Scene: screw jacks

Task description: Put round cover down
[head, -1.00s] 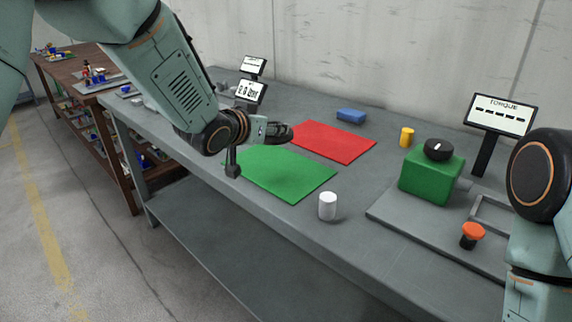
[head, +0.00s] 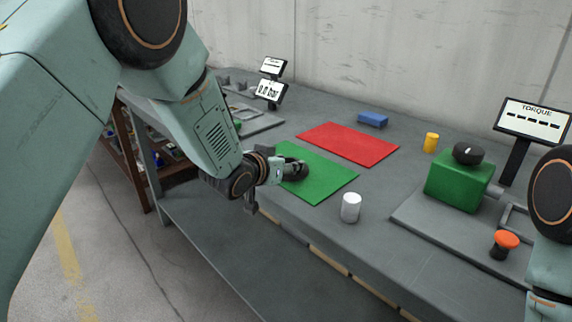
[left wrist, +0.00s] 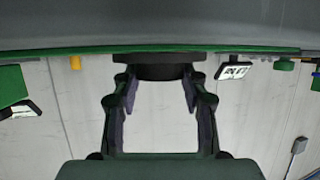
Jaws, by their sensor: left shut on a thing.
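The round cover, a dark flat disc, shows in the left wrist view (left wrist: 158,66) between the fingertips of my left gripper (head: 287,170). My left gripper is shut on it. In the head view the dark cover (head: 298,170) is at the gripper's tip, at or just above the green mat (head: 325,184). I cannot tell whether the cover touches the mat. In the left wrist view the mat shows as a thin green strip close behind the cover. My right gripper is out of view.
A red mat (head: 350,144) lies behind the green one. A white cylinder (head: 350,208) stands near the bench's front edge. A green box with a black knob (head: 458,180), an orange-topped button (head: 505,243), a yellow cylinder (head: 431,143) and a blue block (head: 373,119) are around.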

